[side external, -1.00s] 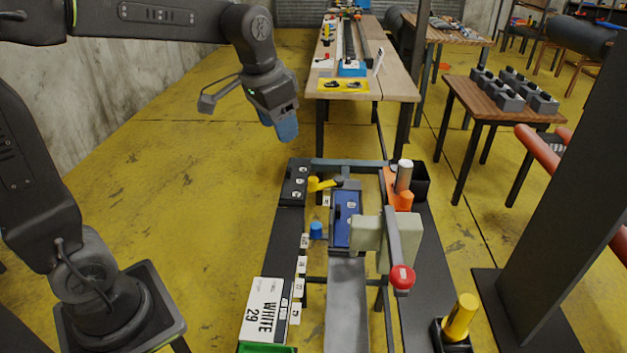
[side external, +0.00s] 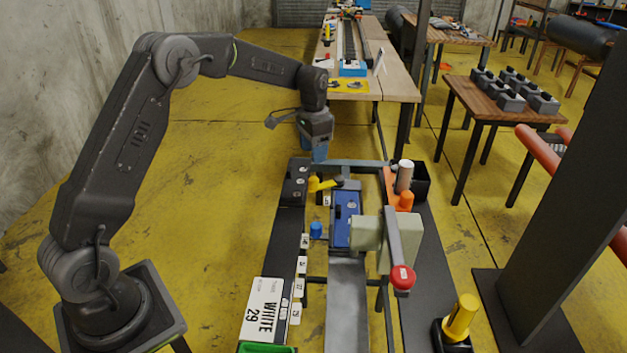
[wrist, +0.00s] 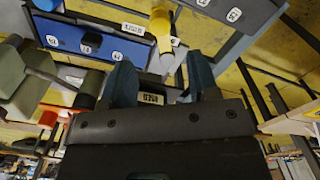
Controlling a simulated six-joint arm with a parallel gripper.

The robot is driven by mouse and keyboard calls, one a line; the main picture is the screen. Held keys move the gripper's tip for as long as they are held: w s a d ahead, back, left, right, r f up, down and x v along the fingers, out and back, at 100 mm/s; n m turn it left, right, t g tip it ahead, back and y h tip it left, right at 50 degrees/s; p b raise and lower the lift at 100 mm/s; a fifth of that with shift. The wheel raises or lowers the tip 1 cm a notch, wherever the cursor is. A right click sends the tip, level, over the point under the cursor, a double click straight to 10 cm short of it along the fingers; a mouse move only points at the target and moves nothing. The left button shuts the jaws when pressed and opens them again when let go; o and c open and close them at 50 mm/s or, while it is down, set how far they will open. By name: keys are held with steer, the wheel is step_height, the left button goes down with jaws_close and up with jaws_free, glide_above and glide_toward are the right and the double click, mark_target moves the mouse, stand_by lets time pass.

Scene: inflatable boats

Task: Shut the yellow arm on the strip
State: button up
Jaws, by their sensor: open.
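The yellow arm (side external: 322,185) is a small lever at the far end of the bench, beside a blue block (side external: 341,222). In the wrist view the yellow arm (wrist: 161,28) shows just beyond my fingertips, with a pale end piece below it. I cannot tell how far it is turned. A grey strip (side external: 346,305) runs from the blue block toward the camera. My gripper (side external: 316,158) hangs above and behind the yellow arm, pointing down. Its blue fingers are apart and empty in the wrist view (wrist: 162,78).
A black block (side external: 296,182) stands left of the yellow arm. A red-knobbed lever (side external: 402,277), an orange part (side external: 405,200) and a pale post (side external: 404,176) stand to the right. A blue knob (side external: 316,230) and a white sign (side external: 265,308) are nearer. The floor left is clear.

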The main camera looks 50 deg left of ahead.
mark_target(314, 179)
step_height(314, 179, down, 10)
steer(key=shift+r, duration=0.15)
stand_by(0.3)
jaws_close()
stand_by(0.4)
